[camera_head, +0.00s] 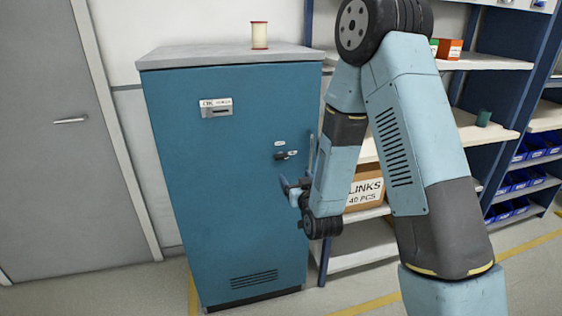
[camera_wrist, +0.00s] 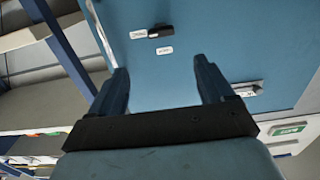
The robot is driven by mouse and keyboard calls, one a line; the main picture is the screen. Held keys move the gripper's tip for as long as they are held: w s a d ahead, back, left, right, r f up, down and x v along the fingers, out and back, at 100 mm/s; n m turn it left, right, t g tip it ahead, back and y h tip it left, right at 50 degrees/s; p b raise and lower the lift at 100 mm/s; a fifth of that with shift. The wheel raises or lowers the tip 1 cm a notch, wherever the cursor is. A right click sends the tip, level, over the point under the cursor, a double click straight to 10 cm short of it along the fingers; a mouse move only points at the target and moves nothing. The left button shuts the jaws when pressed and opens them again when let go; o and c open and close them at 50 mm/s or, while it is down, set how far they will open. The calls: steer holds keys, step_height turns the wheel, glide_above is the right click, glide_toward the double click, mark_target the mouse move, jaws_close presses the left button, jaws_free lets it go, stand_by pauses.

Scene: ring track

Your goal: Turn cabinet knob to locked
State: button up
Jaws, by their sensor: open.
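The blue cabinet (camera_head: 215,190) stands upright with its door closed. Its dark knob (camera_head: 281,156) is on the right part of the door and looks roughly horizontal. One small white label sits above the knob and another beside it; I cannot read them. My gripper (camera_head: 291,184) is open and empty, a little below the knob and apart from it. In the wrist view the knob (camera_wrist: 160,31) lies beyond the gap between my two fingers (camera_wrist: 161,66), with both labels near it. Nothing is between the fingers.
A vertical bar handle (camera_head: 311,154) is at the door's right edge, close to my arm. A spool (camera_head: 259,35) stands on the cabinet top. Shelving with a cardboard box (camera_head: 365,188) is to the right, partly behind my arm. A grey door (camera_head: 60,150) is at left.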

mark_target(282, 158)
steer(key=x, duration=1.3)
steer(key=shift+w+a+f, duration=0.15)
steer(key=shift+w+a, duration=0.05)
steer(key=shift+w, duration=0.1)
steer(key=shift+c, duration=0.5)
